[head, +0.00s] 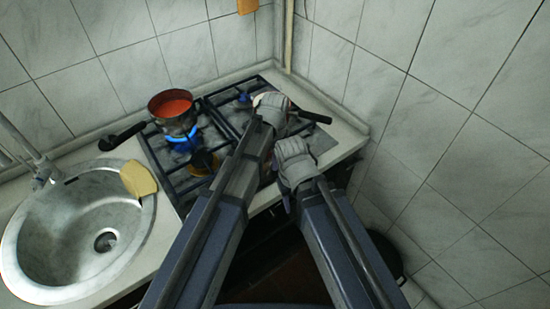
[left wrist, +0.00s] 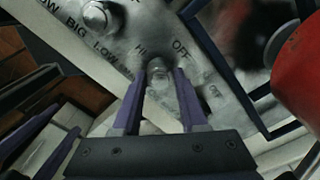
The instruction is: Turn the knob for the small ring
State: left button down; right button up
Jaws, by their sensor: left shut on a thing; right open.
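In the left wrist view my left gripper (left wrist: 158,80) is shut on a silver knob (left wrist: 160,68). The knob sits on the grey control panel (left wrist: 125,48), near the printed words HI and OFF. In the head view my left gripper (head: 272,108) is over the right part of the gas hob (head: 170,186), and the knob is hidden there. My right gripper (head: 293,160) is below it, near the hob's right front; its fingers are hard to make out. Which ring the held knob serves is not readable.
A pot of red food (head: 173,108) stands at the hob's left over a blue flame (head: 183,141). Another knob (left wrist: 97,15) is near the word BIG. A red rounded thing (left wrist: 302,75) is close at right. A sink (head: 40,245) and yellow cloth (head: 138,179) are left.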

pick_arm(q)
jog(key=shift+m, duration=0.7)
jog(key=shift+c, duration=2.2)
grip_release()
jog(key=shift+r, duration=0.1)
notch_tip(320, 180, up, 8)
jog(key=p, duration=0.8)
jog(key=shift+f, duration=0.2)
